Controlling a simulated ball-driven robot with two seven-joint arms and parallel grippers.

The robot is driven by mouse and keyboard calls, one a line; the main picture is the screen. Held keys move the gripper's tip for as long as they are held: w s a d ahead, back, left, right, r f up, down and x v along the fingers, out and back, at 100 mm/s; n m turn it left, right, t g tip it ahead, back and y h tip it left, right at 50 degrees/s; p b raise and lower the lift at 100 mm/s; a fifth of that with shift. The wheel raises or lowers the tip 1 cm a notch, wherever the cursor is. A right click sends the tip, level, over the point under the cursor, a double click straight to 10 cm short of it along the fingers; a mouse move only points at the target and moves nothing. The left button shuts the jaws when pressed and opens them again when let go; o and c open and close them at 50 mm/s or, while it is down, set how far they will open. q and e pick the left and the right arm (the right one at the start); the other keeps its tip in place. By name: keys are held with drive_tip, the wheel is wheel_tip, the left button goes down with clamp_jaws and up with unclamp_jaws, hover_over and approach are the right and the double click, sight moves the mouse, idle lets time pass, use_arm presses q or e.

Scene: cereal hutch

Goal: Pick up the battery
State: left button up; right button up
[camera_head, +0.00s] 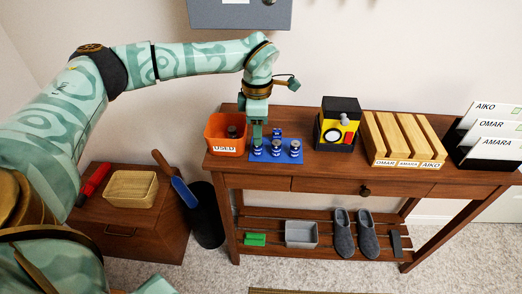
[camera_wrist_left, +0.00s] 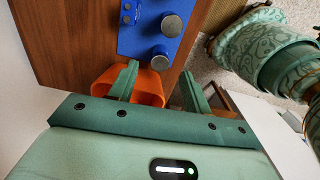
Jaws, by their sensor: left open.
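Several small dark-blue batteries with silver tops, such as one on the right (camera_head: 295,146) and one at the back (camera_head: 277,133), stand on a blue holder (camera_head: 268,157) on the wooden console table. My right gripper is not in view.
An orange bin (camera_head: 214,146) labelled USED, holding a dark cylinder (camera_head: 232,131), stands close left of the holder. A black and yellow box (camera_head: 338,125), a wooden slotted rack (camera_head: 405,138) and a letter holder (camera_head: 485,150) stand to the right.

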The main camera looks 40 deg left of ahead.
use_arm(q)
drive_tip(key=shift+s+f, duration=0.1)
drive_tip(key=shift+f, duration=0.5)
wheel_tip(320, 180, down, 5)
drive_tip(key=b, duration=0.3)
drive_tip(key=shift+f, duration=0.1)
drive_tip(key=shift+r, duration=0.2)
drive_tip(key=shift+c, duration=0.3)
clamp_jaws()
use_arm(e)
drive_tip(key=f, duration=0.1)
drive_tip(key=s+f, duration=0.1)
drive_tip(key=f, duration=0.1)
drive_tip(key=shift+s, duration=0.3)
